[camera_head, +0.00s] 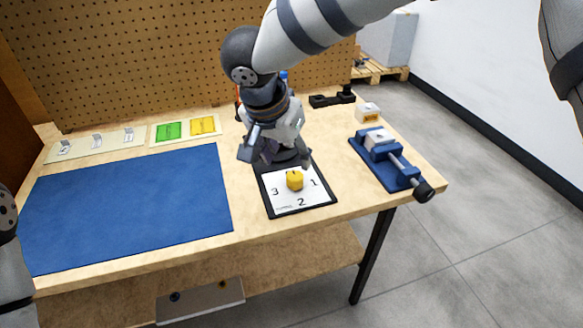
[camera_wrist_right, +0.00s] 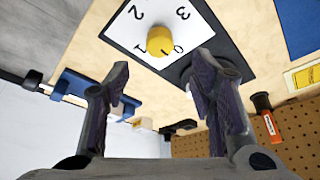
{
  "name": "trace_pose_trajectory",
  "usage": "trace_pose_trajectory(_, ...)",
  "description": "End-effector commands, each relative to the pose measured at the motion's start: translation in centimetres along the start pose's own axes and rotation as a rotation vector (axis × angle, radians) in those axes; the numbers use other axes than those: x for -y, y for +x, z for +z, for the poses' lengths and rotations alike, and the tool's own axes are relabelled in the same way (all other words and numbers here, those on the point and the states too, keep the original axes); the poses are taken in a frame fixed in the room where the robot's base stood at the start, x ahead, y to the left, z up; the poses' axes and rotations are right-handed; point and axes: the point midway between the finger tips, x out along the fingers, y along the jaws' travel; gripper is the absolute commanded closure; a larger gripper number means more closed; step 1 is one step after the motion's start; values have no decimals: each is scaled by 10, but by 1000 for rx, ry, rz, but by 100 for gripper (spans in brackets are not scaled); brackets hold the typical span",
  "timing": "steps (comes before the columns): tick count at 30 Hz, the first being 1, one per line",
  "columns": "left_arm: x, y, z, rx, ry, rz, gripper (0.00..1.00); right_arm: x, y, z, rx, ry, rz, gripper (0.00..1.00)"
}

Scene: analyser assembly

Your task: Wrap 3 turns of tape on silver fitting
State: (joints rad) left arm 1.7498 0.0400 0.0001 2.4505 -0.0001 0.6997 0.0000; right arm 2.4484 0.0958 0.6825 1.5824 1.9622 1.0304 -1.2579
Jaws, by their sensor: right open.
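A yellow knob (camera_head: 294,180) stands on a white dial card (camera_head: 290,203) marked with numbers, in a black frame on the table; the wrist view shows it too (camera_wrist_right: 160,41). My right gripper (camera_head: 275,156) is open and empty above the back of this card, its two fingers apart in the wrist view (camera_wrist_right: 162,66). A blue vise (camera_head: 392,163) at the right has a pale grey block (camera_head: 377,138) at its jaws. I cannot clearly make out a silver fitting or a tape roll. Only part of my left arm shows at the left edge; its gripper is out of view.
A blue mat (camera_head: 130,205) covers the left of the table. Behind it lie a card with small grey pieces (camera_head: 97,141) and a card with green and yellow panels (camera_head: 185,130). A small labelled white box (camera_head: 368,112) and black holder (camera_head: 332,99) stand at back right, before a pegboard (camera_head: 130,60).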

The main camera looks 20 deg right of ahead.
Motion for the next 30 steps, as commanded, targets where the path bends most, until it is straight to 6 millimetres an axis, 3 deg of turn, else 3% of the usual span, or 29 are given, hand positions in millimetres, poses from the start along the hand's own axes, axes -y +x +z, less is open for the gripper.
trace_pose_trajectory(1,0,3,2,10,0,0,60,-1,18,2,4,-2,7,50)
trace_pose_trajectory(3,0,5,3,16,0,-1,60,-1,36,2,3,-3,6,50)
trace_pose_trajectory(9,0,8,5,25,0,-1,60,0,70,1,1,-1,4,50)
trace_pose_trajectory(20,0,8,5,25,0,-1,60,0,78,0,-2,0,1,50)
trace_pose_trajectory(26,0,8,5,25,0,-1,60,0,78,0,-2,0,1,95)
trace_pose_trajectory(30,0,8,5,25,0,-1,60,-1,78,0,-1,0,1,97)
